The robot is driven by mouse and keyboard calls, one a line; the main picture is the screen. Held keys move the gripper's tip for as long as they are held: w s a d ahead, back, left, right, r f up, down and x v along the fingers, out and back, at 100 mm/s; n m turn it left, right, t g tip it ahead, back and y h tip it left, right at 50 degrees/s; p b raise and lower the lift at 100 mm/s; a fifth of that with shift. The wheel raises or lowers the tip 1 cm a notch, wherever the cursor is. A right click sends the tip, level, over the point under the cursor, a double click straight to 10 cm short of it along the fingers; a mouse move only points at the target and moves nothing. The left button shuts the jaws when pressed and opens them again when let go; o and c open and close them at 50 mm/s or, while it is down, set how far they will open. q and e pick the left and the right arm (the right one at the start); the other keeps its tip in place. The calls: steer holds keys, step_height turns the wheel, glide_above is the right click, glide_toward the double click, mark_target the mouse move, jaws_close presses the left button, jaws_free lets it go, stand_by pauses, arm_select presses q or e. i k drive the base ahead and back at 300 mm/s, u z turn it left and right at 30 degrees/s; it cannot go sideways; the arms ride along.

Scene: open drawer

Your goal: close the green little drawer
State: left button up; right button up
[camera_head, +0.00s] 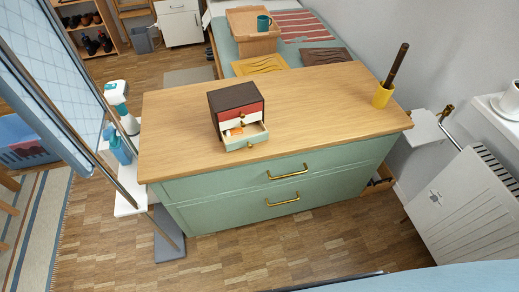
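A small chest with a dark brown case (234,96) stands on the wooden top of a green dresser. Its upper drawer (242,114) is red and looks shut. A white drawer shows below it. The pale green little drawer (247,142) at the bottom is pulled out toward the front, with a small brass knob. Something orange and white (236,131) lies inside it, too small to name. Neither of my grippers is in view.
The green dresser (340,157) has brass-handled drawers, both shut. Its wooden top (320,105) is mostly bare. A yellow cup (382,97) with a dark stick stands at the right end. Spray bottles (117,97) stand beyond the left edge. A white radiator (470,215) is at right.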

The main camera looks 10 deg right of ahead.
mark_target(255, 132)
steer(key=z, duration=0.7)
steer(key=i, duration=0.8)
steer(key=u, duration=0.9)
